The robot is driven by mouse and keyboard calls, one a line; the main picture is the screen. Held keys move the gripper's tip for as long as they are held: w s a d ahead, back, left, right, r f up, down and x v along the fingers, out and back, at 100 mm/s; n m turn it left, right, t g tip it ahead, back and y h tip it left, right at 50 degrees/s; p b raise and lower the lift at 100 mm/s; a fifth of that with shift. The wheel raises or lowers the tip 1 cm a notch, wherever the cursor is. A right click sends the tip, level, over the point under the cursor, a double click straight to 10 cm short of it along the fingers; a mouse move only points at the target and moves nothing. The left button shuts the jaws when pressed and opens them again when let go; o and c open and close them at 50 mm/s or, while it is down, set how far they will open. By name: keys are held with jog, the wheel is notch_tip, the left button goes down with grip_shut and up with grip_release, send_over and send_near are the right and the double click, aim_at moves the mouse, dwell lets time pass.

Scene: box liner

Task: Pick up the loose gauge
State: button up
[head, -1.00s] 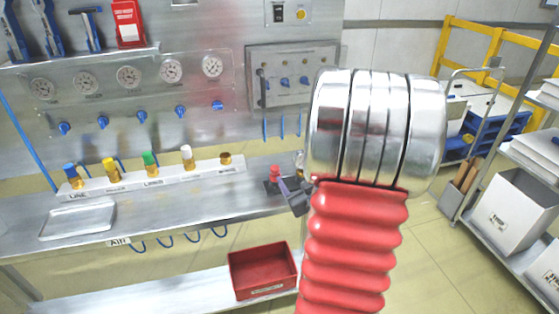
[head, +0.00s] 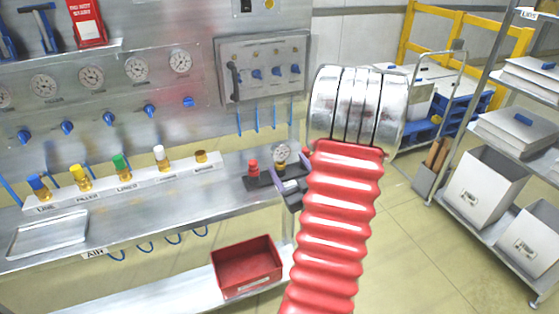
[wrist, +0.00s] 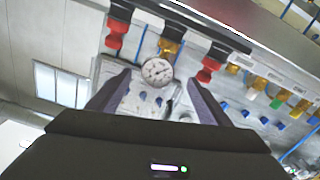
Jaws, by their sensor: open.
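The loose gauge (head: 282,153) has a round white dial and a brass stem. It stands in a dark rack (head: 262,182) at the right end of the steel bench, with a red fitting (head: 253,168) to its left. My gripper (head: 291,178) is close by, partly hidden behind my red arm. In the wrist view the gauge (wrist: 157,71) appears between the tips of my open fingers (wrist: 160,85), its dial facing the camera. The fingers are empty, and I cannot tell the exact gap to the gauge. Red fittings flank the gauge there.
Several gauges (head: 136,69) and blue valve knobs (head: 109,118) are on the wall panel. A white strip (head: 130,180) holds coloured fittings on the bench. A red bin (head: 247,266) sits on the lower shelf. A shelf rack with grey boxes (head: 490,177) stands right.

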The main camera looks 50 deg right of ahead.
aim_at(281, 155)
jog(key=x, duration=0.6)
jog(key=shift+w+d, duration=0.15)
jog(key=shift+w, duration=0.1)
jog(key=shift+r+x, duration=0.1)
jog(key=shift+x, duration=1.2)
jog(key=shift+r+x, duration=0.15)
jog(key=shift+x, duration=1.2)
jog(key=shift+s+d, duration=0.1)
jog(key=shift+d, duration=0.05)
jog(key=c, duration=1.3)
jog(key=shift+r, duration=5.05)
